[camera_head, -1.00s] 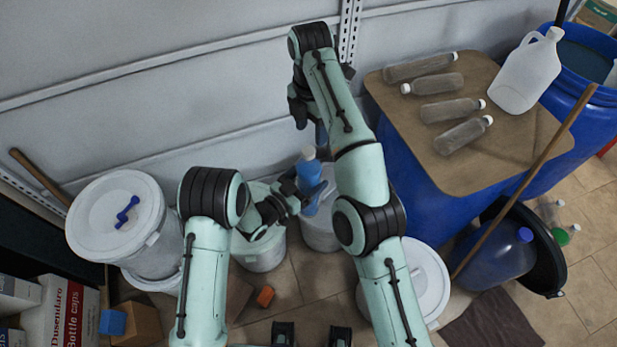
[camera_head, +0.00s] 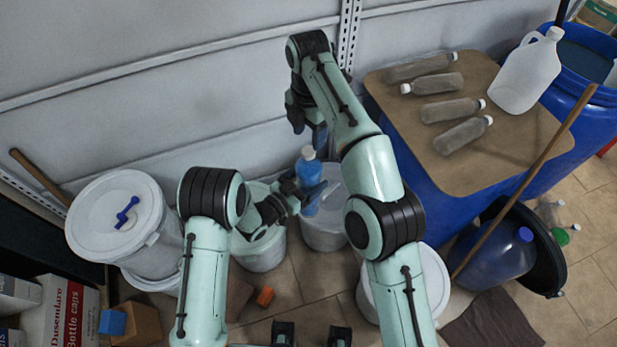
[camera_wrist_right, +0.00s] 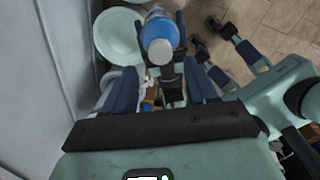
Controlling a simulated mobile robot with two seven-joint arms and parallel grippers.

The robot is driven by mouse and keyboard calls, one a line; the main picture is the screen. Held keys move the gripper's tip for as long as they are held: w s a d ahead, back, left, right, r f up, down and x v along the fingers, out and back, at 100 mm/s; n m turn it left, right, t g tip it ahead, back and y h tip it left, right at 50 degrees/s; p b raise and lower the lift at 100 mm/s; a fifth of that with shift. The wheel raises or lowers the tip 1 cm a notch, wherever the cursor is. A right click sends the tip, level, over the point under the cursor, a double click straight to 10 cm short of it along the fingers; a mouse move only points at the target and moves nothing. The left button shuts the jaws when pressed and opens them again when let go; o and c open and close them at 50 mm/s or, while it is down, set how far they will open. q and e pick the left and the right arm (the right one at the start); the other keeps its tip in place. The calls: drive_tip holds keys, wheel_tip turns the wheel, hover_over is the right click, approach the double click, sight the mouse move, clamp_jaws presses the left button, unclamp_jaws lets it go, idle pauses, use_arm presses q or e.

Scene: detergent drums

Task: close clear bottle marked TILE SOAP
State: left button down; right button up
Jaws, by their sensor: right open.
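A bottle with blue contents (camera_head: 307,172) and a pale cap (camera_head: 308,152) on its top stands upright in my left gripper (camera_head: 306,195). No wording on it is readable. The left gripper's fingers are closed around the bottle's body. My right gripper (camera_head: 312,137) is open and empty, pointing down, just above and beside the cap. In the right wrist view the bottle (camera_wrist_right: 160,29) and its grey-white cap (camera_wrist_right: 160,52) lie ahead of the two spread fingers of the right gripper (camera_wrist_right: 162,82), apart from them.
White buckets (camera_head: 325,228) stand on the floor below the bottle. Several clear capped bottles (camera_head: 450,109) and a white jug (camera_head: 527,72) are on the brown board (camera_head: 480,165) at right. The wall (camera_head: 180,90) is close behind the right gripper. A wooden stick (camera_head: 520,190) leans at right.

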sight(309, 150)
drive_tip(key=shift+f, duration=2.75)
clamp_jaws()
